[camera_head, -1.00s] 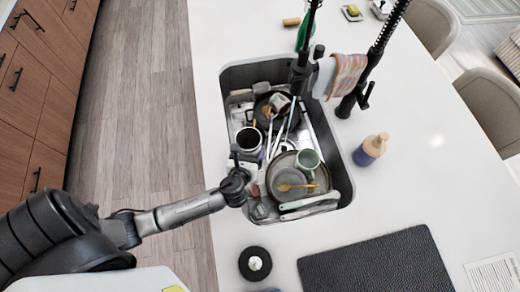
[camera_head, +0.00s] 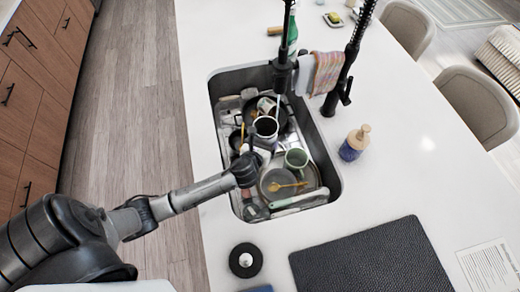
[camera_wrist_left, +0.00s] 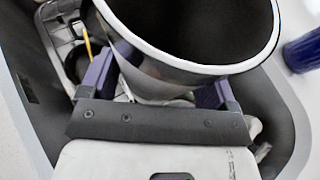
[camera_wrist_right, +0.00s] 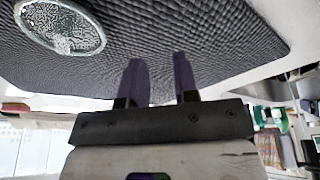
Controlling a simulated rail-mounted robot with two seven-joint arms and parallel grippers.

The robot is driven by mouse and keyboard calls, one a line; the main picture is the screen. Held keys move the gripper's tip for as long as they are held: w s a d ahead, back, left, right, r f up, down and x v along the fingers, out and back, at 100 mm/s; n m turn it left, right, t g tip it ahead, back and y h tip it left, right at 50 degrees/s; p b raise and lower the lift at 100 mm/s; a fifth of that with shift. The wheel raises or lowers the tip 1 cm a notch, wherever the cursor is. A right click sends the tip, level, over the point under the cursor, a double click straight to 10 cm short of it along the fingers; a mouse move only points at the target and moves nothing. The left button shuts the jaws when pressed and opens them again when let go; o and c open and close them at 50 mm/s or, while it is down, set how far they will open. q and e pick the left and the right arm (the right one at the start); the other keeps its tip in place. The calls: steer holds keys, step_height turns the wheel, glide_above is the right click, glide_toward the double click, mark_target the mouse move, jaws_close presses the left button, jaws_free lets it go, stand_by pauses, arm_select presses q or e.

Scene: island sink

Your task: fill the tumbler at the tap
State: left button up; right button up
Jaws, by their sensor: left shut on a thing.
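The tumbler (camera_head: 265,128) has a pale rim and a dark inside. It is in the sink area, below and a little left of the black tap (camera_head: 283,75). My left gripper (camera_head: 248,160) is shut on its side. In the left wrist view the tumbler (camera_wrist_left: 195,35) fills the top, with a finger on either side of it. Its mouth faces up; I cannot see any water inside. A thin pale line shows under the tap, but I cannot tell whether it is water. My right gripper (camera_wrist_right: 160,85) is open and empty, seen only in its own wrist view.
The sink (camera_head: 335,185) holds pans, a green mug (camera_head: 296,160) and utensils close to the tumbler. A soap bottle (camera_head: 354,145) stands right of the sink. A towel (camera_head: 327,70) hangs by the tap.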

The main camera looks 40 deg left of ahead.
mark_target(269, 130)
arm_select(q)
steer(key=w, duration=0.1)
steer(key=w+a+b, duration=0.1)
steer(key=w+b, duration=0.1)
steer(key=shift+w+a+f, duration=0.1)
steer(key=shift+w+a, duration=0.15)
steer(key=shift+w, duration=0.15)
arm_select(e)
steer(key=shift+d+f, duration=0.25)
steer(key=shift+f, duration=1)
arm_select(q)
steer(key=shift+w+a+r, duration=0.2)
steer(key=shift+w+a, duration=0.1)
steer(key=shift+w, duration=0.45)
arm_select(e)
steer(key=shift+s+f, duration=0.1)
steer(key=shift+f, duration=0.1)
steer(key=shift+a+r, duration=0.15)
steer(key=shift+r, duration=0.1)
arm_select(q)
steer(key=w+a, duration=0.2)
steer(key=w, duration=0.4)
steer(key=shift+a, duration=0.2)
stand_by(4.0)
